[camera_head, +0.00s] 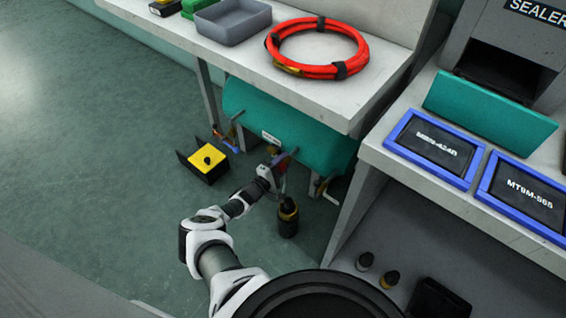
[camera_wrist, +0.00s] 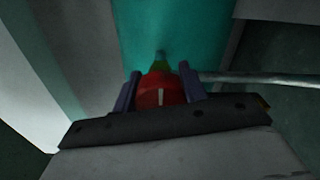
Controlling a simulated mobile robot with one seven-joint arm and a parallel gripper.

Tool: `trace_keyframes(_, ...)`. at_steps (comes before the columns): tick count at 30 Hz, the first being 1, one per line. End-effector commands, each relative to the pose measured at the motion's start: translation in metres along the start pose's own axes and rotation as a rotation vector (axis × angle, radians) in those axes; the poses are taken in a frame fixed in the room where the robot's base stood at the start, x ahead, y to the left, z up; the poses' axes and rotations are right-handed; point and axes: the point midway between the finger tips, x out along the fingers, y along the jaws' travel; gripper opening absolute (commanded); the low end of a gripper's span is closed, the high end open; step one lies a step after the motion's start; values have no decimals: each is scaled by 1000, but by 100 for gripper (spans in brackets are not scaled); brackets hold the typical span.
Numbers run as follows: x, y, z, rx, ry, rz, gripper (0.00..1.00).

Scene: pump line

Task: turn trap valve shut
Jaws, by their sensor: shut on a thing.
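In the wrist view a red valve knob (camera_wrist: 160,92) with a white line across its face sits between the two fingers of my gripper (camera_wrist: 162,86). One finger is on each side of it, and the gripper is shut on it. A green part shows just behind the knob, against a teal tank (camera_wrist: 180,30). The white line points roughly up and down in the picture. In the head view my gripper (camera_head: 276,172) is at the lower front of the teal tank (camera_head: 310,138), under the bench. The knob is too small and covered there to make out.
A black can with a yellow band (camera_head: 288,218) stands on the floor beside my gripper. A yellow and black box (camera_head: 207,160) is to the left. The bench top (camera_head: 215,55) is above the tank. In the wrist view a grey rod (camera_wrist: 260,78) runs right from the knob.

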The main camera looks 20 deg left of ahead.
Motion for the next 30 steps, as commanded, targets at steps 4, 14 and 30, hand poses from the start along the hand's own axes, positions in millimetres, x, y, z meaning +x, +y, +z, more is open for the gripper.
trace_keyframes(4, -1, 0, -1, 24, 1, 0, 20)
trace_keyframes(14, -1, 0, -1, 32, 1, 0, 20)
trace_keyframes(30, 0, 0, 0, 30, 0, 0, 64)
